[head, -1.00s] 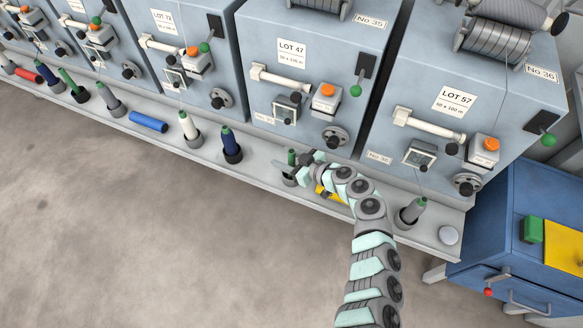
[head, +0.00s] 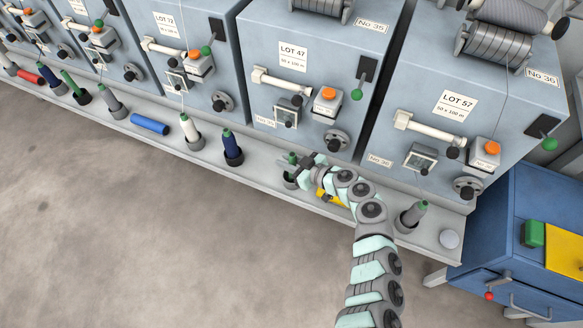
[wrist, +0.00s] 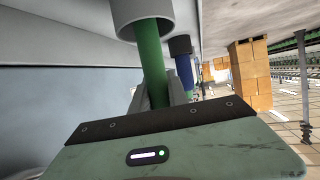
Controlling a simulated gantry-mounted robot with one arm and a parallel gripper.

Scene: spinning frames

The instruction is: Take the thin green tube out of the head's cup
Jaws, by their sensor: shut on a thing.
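The thin green tube (wrist: 150,58) stands in a grey cup (wrist: 143,18) in the wrist view, where the scene looks upside down. My gripper (wrist: 155,92) is shut on the tube's exposed part, beyond the cup's rim. In the head view, the tube's green top (head: 292,158) shows beside my gripper (head: 294,164), with the cup (head: 290,181) just below on the grey ledge. The tube's lower end is hidden inside the cup. My fingers partly cover the tube in both views.
A yellow object (head: 329,198) lies on the ledge (head: 270,186) under my wrist. A grey cup with a grey tube (head: 412,214) stands to the right, a blue tube in a cup (head: 231,148) to the left. Machine heads rise behind. The floor in front is clear.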

